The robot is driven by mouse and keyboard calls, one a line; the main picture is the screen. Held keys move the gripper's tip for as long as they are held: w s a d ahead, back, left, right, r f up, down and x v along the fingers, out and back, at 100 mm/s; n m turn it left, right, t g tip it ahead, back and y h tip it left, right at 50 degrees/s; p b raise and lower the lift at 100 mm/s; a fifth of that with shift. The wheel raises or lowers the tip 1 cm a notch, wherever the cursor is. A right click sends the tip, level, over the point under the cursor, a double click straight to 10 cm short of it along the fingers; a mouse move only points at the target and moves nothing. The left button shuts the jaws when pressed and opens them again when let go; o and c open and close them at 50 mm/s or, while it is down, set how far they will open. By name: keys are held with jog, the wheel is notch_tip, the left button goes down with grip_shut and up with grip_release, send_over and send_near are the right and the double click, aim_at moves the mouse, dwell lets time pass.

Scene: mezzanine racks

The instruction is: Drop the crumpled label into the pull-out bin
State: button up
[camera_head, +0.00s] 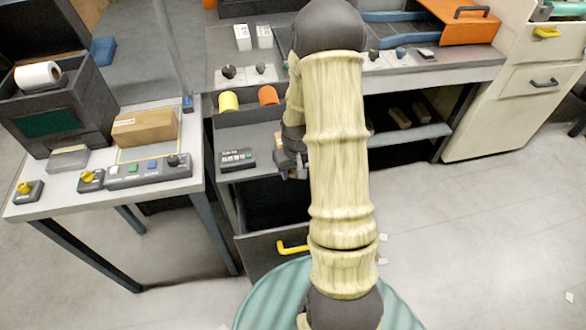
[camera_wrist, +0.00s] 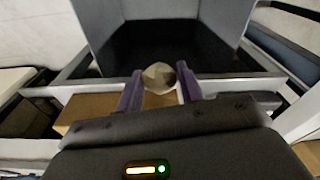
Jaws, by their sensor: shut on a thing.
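The crumpled label (camera_wrist: 160,76) is a small beige wad between the two purple fingertips of my gripper (camera_wrist: 160,88) in the wrist view. My gripper is shut on it. In the head view, my gripper (camera_head: 291,170) is partly hidden behind my arm, and the label cannot be made out there. The pull-out bin (camera_head: 262,254) is a dark grey drawer with a yellow handle, pulled open below the bench. In the wrist view, the bin's grey walls (camera_wrist: 228,22) and dark inside show beyond the label. The label appears above or near the bin's edge; its height is unclear.
A dark shelf (camera_head: 270,135) with a small labelled device (camera_head: 237,159) and yellow and orange rolls is above the bin. A side table (camera_head: 175,184) at left holds a cardboard box (camera_head: 146,128) and a button panel (camera_head: 148,171). A beige cabinet (camera_head: 520,85) stands right. Floor at right is mostly clear.

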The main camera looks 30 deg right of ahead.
jog(key=shift+f, duration=0.2)
jog(key=o, duration=1)
jog(key=shift+r, duration=0.1)
notch_tip(320, 180, up, 17)
jog(key=s, duration=0.2)
dwell(0.4)
jog(key=shift+a, duration=0.1)
